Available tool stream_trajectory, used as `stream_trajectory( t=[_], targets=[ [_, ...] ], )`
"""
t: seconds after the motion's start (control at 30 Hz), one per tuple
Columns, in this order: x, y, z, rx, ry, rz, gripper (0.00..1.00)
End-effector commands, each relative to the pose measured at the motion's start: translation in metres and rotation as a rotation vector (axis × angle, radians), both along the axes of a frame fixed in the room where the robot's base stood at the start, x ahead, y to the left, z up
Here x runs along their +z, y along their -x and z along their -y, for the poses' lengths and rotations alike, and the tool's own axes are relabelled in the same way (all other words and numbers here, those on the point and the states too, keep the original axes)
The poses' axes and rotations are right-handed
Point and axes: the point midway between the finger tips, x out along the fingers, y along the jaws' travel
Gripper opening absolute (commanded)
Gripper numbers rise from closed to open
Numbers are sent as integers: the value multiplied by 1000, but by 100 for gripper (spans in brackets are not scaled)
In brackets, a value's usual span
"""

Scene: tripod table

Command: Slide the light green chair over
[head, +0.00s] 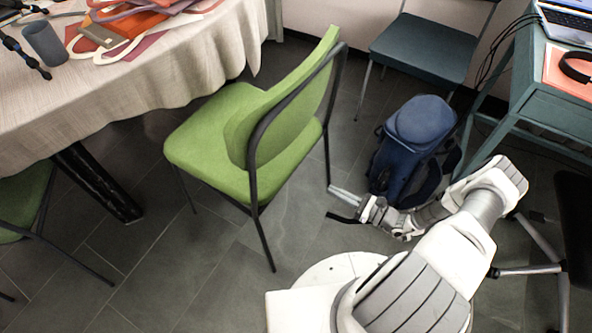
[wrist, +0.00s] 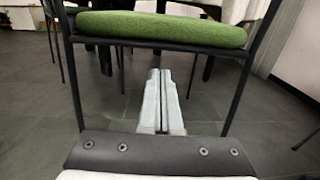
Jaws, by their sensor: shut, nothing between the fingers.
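The light green chair (head: 240,130) stands on the tiled floor, with its front toward the cloth-covered table and its dark-framed back toward my arm. In the wrist view its green seat (wrist: 160,29) crosses the top, with dark legs on either side. My gripper (head: 345,193) is low, just right of the chair's rear leg in the head view. Its fingers (wrist: 161,75) are shut and empty, pointing under the seat between the legs. I cannot tell whether any part touches the chair.
A blue backpack (head: 412,145) stands on the floor right of the gripper. A dark teal chair (head: 425,48) is behind it, and a teal desk (head: 545,95) is at right. The table (head: 150,85) with a beige cloth is at left.

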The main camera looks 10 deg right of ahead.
Motion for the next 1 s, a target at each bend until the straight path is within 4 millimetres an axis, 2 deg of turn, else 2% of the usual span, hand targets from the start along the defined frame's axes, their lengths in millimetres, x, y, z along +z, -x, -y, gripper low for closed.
stream_trajectory(
  t=[0.1,0.3,0.5,0.7,1.0],
  targets=[
    [2,-16,-23,6,-2,0,0],
    [-1,-45,-58,4,-2,1,0],
    [-1,-65,-82,3,0,0,0],
    [0,-71,-90,3,1,-1,0],
    [0,-72,-90,3,1,-1,0]
  ],
)
